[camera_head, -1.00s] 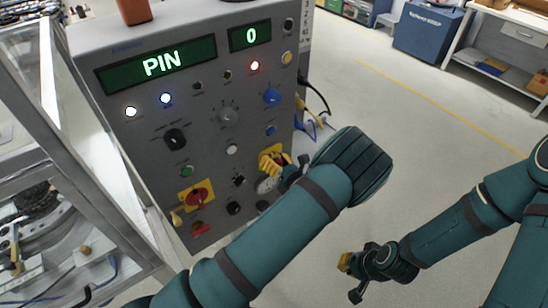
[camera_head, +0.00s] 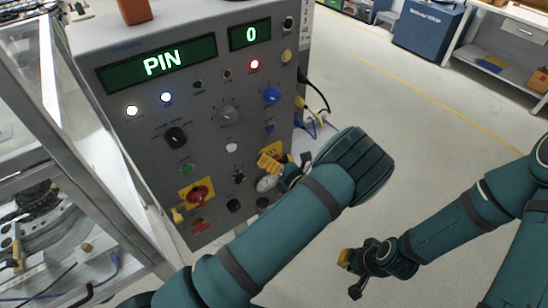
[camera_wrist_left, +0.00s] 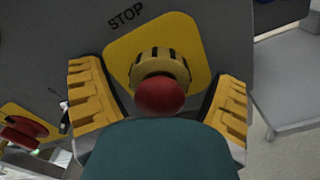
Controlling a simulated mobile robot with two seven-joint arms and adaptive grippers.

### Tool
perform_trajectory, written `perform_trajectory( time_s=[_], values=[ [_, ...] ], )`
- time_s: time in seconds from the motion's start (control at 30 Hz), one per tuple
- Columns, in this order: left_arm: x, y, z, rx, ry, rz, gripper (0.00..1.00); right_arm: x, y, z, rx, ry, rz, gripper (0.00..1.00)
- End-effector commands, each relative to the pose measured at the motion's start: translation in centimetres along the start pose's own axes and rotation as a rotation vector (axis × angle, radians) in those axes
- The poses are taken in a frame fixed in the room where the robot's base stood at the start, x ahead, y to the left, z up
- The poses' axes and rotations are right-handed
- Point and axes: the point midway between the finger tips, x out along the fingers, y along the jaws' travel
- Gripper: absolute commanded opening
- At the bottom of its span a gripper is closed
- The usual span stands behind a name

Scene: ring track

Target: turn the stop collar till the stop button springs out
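The stop button (camera_wrist_left: 160,95) is a red knob on a yellow square plate (camera_wrist_left: 195,35) marked STOP, seen in the left wrist view. Its stop collar (camera_wrist_left: 160,62) is a pale yellow ring with dark marks, just behind the red knob. My left gripper (camera_wrist_left: 158,78) is open, with one yellow-padded finger on each side of the collar and a visible gap to each. In the head view my left gripper (camera_head: 272,170) is at the panel's lower right and hides most of the stop button. My right gripper (camera_head: 350,274) is open and empty, low over the floor.
The grey panel (camera_head: 210,110) has a display reading PIN, another reading 0, and several knobs and lamps. A red switch on a yellow plate (camera_head: 197,193) is at its lower left. A metal-framed enclosure (camera_head: 60,80) stands left.

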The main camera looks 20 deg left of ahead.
Motion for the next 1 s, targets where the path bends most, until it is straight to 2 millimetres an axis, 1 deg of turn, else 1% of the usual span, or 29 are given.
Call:
perform_trajectory(
  time_s=[0.27,0.37,0.6,0.7,0.83,1.0],
  values=[
    [-0.2,0.0,0.1,-0.001,-0.001,0.0,0.88,0.0,0.0,0.0,0.0,0.0,0.0,0.0],
    [-1.1,-0.1,0.1,-0.002,-0.003,-0.002,0.88,0.0,0.0,0.0,0.0,0.0,0.0,0.0],
    [-4.9,0.0,0.1,-0.001,-0.003,-0.002,0.88,0.0,0.0,0.0,0.0,0.0,0.0,0.0],
    [-6.2,-0.1,0.1,-0.001,-0.002,-0.002,0.88,0.0,0.0,0.0,0.0,0.0,0.0,0.0],
    [-7.2,0.0,0.0,-0.001,-0.001,0.0,0.88,0.0,0.0,0.0,0.0,0.0,0.0,0.0],
    [-7.5,0.0,0.0,0.0,-0.001,0.001,0.88,0.0,0.0,0.0,0.0,0.0,0.0,0.0]
  ],
)
